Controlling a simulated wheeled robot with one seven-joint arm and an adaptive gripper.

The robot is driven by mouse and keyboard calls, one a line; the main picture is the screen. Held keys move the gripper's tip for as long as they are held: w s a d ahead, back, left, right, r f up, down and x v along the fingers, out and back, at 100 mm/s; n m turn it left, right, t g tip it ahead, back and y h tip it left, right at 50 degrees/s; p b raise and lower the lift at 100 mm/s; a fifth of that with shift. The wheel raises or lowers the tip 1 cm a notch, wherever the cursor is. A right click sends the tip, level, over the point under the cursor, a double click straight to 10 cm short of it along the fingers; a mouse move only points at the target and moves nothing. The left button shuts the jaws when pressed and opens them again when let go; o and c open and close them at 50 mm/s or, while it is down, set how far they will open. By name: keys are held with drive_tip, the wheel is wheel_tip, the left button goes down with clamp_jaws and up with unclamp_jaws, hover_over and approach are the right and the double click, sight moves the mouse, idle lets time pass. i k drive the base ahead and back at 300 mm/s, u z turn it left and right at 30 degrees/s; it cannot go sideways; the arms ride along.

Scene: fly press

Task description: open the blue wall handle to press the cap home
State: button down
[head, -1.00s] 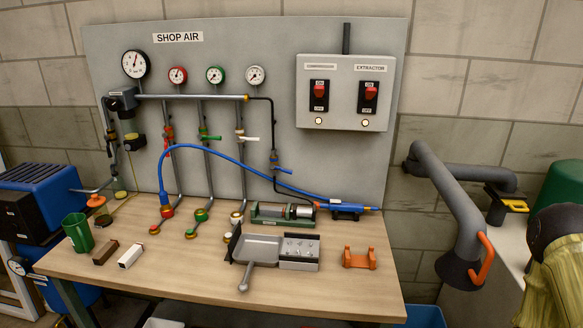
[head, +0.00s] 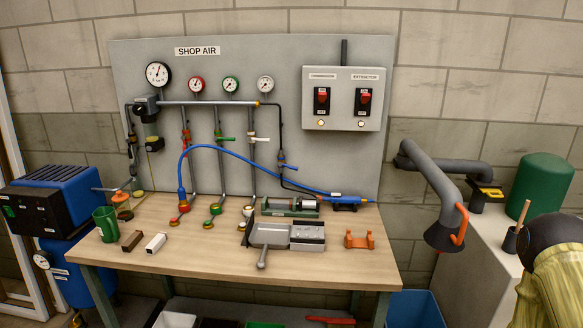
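The blue wall handle (head: 288,167) sits on the thin black pipe at the right of the shop-air panel. It points right, roughly across the pipe. Below it, a small press with a silver cylinder on a green base (head: 292,206) lies at the back of the bench. I cannot make out the cap or how far it is seated at this size. My gripper is not in view, and nothing touches the handle or the press.
A blue hose (head: 235,158) arches in front of the panel to a blue air tool (head: 345,200). The wooden bench (head: 210,255) carries a grey pan (head: 268,235), an orange bracket (head: 359,240) and a green mug (head: 105,223). A grey extractor arm (head: 440,195) stands at right.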

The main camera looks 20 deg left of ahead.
sight(281, 164)
drive_tip(key=u, duration=0.75)
